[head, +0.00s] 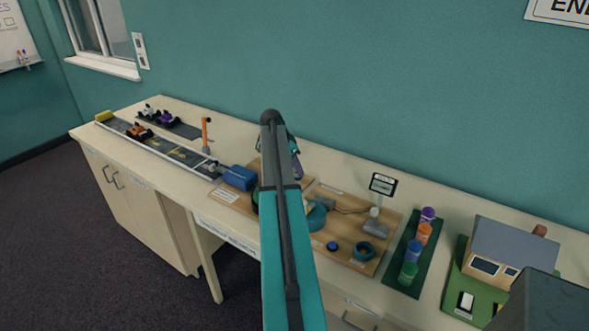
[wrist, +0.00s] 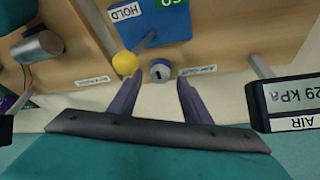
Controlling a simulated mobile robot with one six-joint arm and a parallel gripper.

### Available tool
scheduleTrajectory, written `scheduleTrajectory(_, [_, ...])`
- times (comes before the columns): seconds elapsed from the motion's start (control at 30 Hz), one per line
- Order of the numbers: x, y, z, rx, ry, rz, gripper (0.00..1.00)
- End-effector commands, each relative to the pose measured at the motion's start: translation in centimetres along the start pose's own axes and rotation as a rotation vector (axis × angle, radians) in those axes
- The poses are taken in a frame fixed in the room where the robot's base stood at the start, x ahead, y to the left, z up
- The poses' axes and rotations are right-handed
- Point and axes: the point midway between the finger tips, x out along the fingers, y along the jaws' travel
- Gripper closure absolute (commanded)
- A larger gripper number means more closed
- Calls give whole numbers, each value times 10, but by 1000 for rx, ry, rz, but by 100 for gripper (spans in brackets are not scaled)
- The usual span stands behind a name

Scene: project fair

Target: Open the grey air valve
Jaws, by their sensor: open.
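The grey air valve (wrist: 161,72) is a small round grey knob with a dark mark on its face, in the wrist view beside a small label on the wooden board. My gripper (wrist: 159,84) is open, its two purple fingers apart, with the knob showing between and just beyond the fingertips. I cannot tell whether either finger touches it. In the head view my arm hides the valve, and only a bit of my purple gripper (head: 297,165) shows beside the arm.
A yellow ball (wrist: 125,63) sits close by the left fingertip. A blue block (wrist: 150,28) with HOLD and green labels lies beyond the valve. An AIR gauge (wrist: 297,98) reading 29 kPa stands at right. The teal wall (head: 400,90) is behind the table.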

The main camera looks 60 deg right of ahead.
Motion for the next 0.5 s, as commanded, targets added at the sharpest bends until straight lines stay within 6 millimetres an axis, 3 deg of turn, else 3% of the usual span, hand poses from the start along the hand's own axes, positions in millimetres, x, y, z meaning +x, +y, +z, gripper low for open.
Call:
scheduleTrajectory(0.2, [12, 0, 0, 0, 0, 0, 56])
scheduleTrajectory(0.5, [14, 0, 0, 1, 0, 0, 56])
